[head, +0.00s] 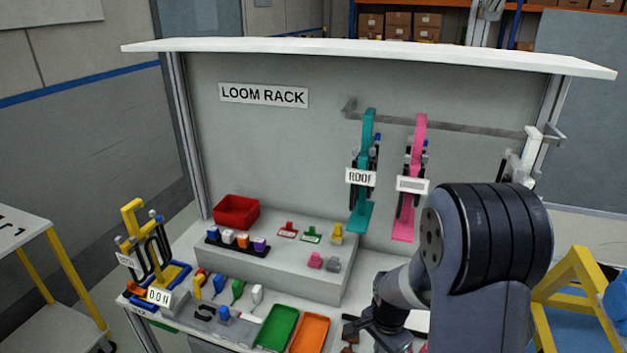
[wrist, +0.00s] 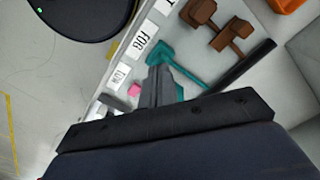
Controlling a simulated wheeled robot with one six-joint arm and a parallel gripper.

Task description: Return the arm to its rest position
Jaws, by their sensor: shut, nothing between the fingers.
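My arm (head: 480,250) stands at the right front of the bench, bent down toward the bench top. My gripper (wrist: 158,78) is shut and empty in the wrist view, with its fingers together. A teal part (wrist: 178,62) lies just beyond and beside the fingertips; I cannot tell whether they touch it. A small pink part (wrist: 134,90) is to their left. In the head view the gripper is low by the bench's front, partly hidden by my own arm.
A teal loom (head: 366,170) and a pink loom (head: 411,180) hang from the rack rail. A red bin (head: 237,211) sits on the raised step. Green (head: 277,326) and orange (head: 309,333) trays lie left of the gripper. Brown parts (wrist: 215,25) lie beyond it. A yellow frame (head: 570,290) stands right.

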